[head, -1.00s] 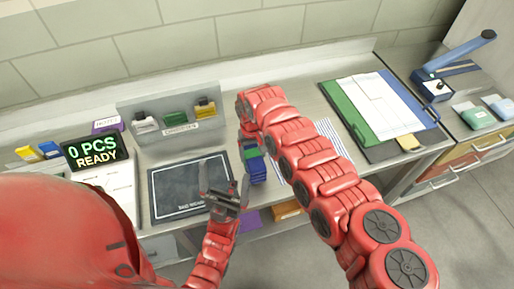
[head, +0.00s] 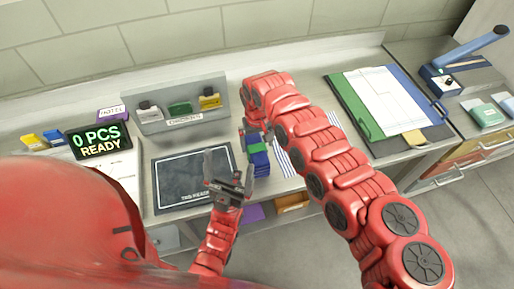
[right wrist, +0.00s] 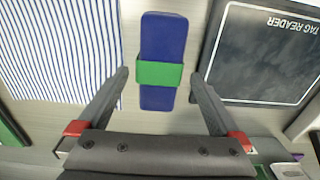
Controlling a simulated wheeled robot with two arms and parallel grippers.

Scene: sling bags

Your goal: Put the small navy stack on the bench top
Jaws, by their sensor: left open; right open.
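The small navy stack (head: 258,161) with a green band sits on the bench top (head: 165,218), just right of the tag reader pad. In the right wrist view the navy stack (right wrist: 164,35) lies between and beyond the open fingers, with a gap on each side. My right gripper (head: 257,132) is open at the far end of the stack; it also shows in the right wrist view (right wrist: 160,77). My left gripper (head: 228,170) is open and empty, over the right edge of the pad. My right arm hides part of the bench behind it.
The dark tag reader pad (head: 185,177) lies left of the stack, a striped sheet (head: 287,160) right of it. A grey bin (head: 150,126) with several small items stands at the back. A display (head: 97,141) reads "0 PCS READY".

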